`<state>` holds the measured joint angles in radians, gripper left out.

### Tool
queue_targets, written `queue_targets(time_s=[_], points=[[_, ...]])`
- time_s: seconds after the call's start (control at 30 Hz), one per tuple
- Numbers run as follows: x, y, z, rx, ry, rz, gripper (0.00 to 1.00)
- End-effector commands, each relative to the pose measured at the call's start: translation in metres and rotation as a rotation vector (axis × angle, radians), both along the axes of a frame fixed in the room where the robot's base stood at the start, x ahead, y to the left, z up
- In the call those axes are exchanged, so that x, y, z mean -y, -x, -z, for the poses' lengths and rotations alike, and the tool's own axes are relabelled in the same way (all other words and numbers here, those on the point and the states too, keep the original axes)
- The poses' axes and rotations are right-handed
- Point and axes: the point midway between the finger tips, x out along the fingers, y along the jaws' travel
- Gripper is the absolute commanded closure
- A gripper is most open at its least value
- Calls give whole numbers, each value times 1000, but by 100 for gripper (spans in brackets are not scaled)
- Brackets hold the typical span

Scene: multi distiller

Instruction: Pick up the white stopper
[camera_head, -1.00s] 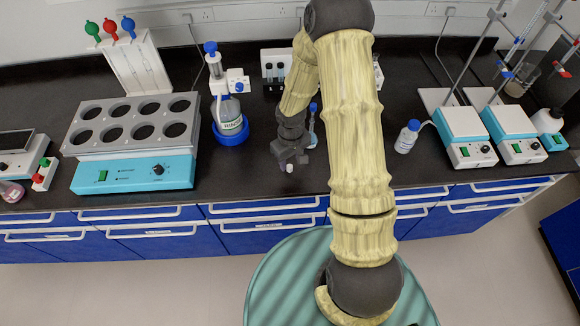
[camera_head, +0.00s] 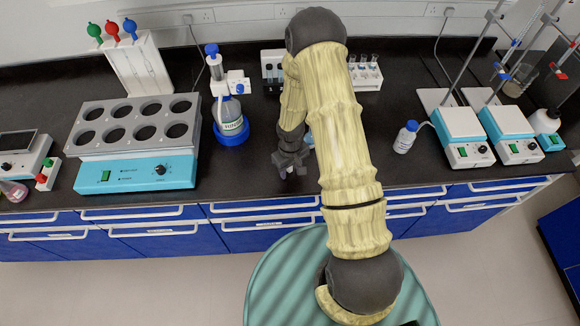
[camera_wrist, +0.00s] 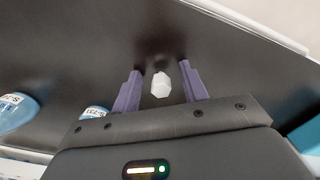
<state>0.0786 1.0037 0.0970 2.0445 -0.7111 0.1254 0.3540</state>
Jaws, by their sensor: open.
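The white stopper (camera_wrist: 161,85) is a small, faceted white piece on the black bench top, seen in the wrist view. My gripper (camera_wrist: 160,68) is open, and its two purple fingers stand on either side of the stopper with a gap on each side. In the head view my gripper (camera_head: 292,168) points down near the front edge of the bench. There I cannot make out the stopper clearly, as the fingers cover that spot.
A blue-capped bottle (camera_head: 406,137) stands to the right of my arm. A bottle in a blue ring (camera_head: 232,133) and a heating block with several wells (camera_head: 135,175) stand to the left. The bench's front edge is close to my gripper.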

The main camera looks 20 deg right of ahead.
Motion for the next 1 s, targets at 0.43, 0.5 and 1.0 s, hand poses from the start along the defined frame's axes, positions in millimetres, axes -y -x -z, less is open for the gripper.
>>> queue_targets(time_s=[0.43,0.5,1.0], points=[[0,0,0,0,0,0,62],[0,0,0,0,0,0,76],[0,0,-1,0,0,0,100]])
